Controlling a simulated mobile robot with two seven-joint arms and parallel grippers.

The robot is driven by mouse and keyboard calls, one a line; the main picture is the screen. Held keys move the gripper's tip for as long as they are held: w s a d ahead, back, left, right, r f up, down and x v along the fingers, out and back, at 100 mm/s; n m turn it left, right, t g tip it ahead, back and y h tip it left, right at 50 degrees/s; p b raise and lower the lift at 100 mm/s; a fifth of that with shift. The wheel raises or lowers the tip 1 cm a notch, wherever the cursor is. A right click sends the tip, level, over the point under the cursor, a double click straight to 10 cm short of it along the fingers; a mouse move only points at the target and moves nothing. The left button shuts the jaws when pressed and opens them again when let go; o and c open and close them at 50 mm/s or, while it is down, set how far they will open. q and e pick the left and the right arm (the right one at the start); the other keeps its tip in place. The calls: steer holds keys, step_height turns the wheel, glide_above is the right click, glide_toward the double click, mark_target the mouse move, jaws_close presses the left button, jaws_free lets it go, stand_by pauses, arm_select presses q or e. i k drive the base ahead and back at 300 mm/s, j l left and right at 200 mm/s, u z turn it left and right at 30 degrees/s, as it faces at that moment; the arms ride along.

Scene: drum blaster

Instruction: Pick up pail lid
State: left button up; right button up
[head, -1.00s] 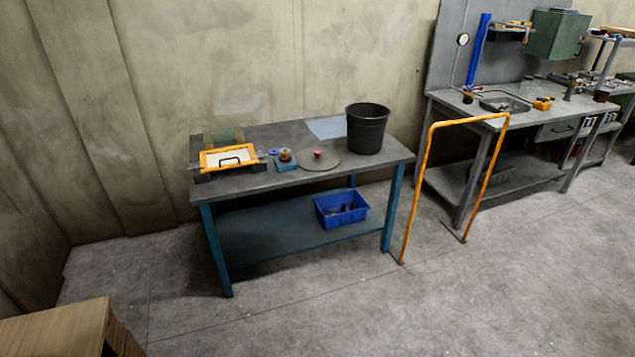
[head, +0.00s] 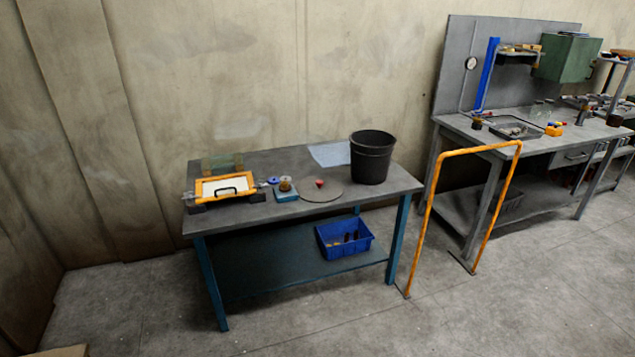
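The pail lid (head: 312,194) is a flat grey disc with a small red knob (head: 319,183) on top. It lies on the grey top of the workbench with teal legs (head: 240,210). A black pail (head: 371,157) stands upright on the same bench, to the right of the lid and a little behind it. The lid lies apart from the pail on the tabletop. Neither of my grippers shows in the head view.
An orange-framed device (head: 226,188) and a small blue block (head: 285,192) stand left of the lid. A blue bin (head: 343,237) sits on the lower shelf. An orange rail (head: 427,215) stands right of the bench. The floor in front is clear.

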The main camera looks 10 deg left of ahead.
mark_target(318, 189)
steer(key=i+u, duration=0.1)
steer(key=i, duration=0.45)
steer(key=i+l, duration=0.2)
steer(key=i, duration=0.3)
steer(key=i+l+u, duration=0.15)
steer(key=i, duration=0.4)
steer(key=i+l, duration=0.15)
steer(key=i, duration=0.4)
steer(key=i+l+u, duration=0.15)
steer(key=i, duration=0.35)
